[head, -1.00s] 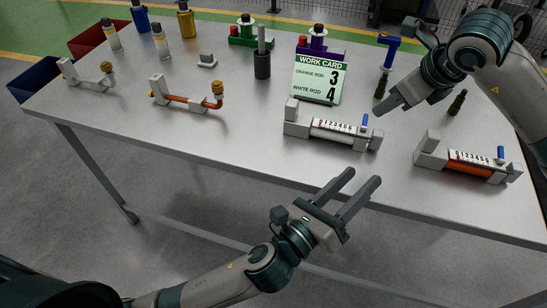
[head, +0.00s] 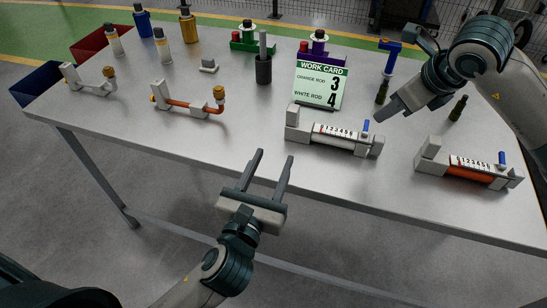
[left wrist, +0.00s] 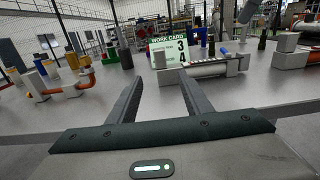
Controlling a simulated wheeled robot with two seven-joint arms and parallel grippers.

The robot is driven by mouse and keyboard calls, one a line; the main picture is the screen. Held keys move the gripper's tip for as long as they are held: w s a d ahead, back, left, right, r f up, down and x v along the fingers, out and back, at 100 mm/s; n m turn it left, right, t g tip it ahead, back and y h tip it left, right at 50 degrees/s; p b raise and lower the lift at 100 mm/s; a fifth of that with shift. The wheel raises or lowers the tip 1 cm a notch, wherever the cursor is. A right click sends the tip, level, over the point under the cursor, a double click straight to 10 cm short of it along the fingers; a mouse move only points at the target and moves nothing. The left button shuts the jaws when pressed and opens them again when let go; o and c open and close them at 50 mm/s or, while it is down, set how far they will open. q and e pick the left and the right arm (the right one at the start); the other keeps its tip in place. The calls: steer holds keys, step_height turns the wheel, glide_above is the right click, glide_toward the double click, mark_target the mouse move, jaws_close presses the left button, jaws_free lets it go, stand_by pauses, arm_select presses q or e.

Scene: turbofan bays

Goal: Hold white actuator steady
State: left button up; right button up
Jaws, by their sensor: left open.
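The white actuator (head: 335,138) lies on the table, with a numbered scale along its rod and a blue lever at its right end. It also shows in the left wrist view (left wrist: 205,69), beyond my fingers and to the right. My left gripper (head: 274,157) is open and empty, near the table's front edge, to the left of the white actuator and apart from it. My right gripper (head: 384,115) is just right of the white actuator's blue lever; its fingers look close together, and whether they are shut is unclear. The orange actuator (head: 470,169) sits further right.
A work card (head: 320,83) stands behind the white actuator, reading orange rod 3, white rod 4. A pipe fitting with an orange tube (head: 188,104) lies left. A dark cup (head: 263,69) holds a grey tool. Bare table lies between the orange-tube fitting and the white actuator.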

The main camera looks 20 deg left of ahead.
mark_target(291, 119)
arm_select(q)
steer(key=shift+w, duration=0.1)
steer(key=w, duration=1.7)
steer(key=shift+w+d, duration=0.15)
steer(key=shift+d, duration=0.2)
steer(key=shift+c, duration=0.6)
jaws_close()
arm_select(e)
steer(key=shift+w+a, duration=0.1)
steer(key=shift+c, duration=0.4)
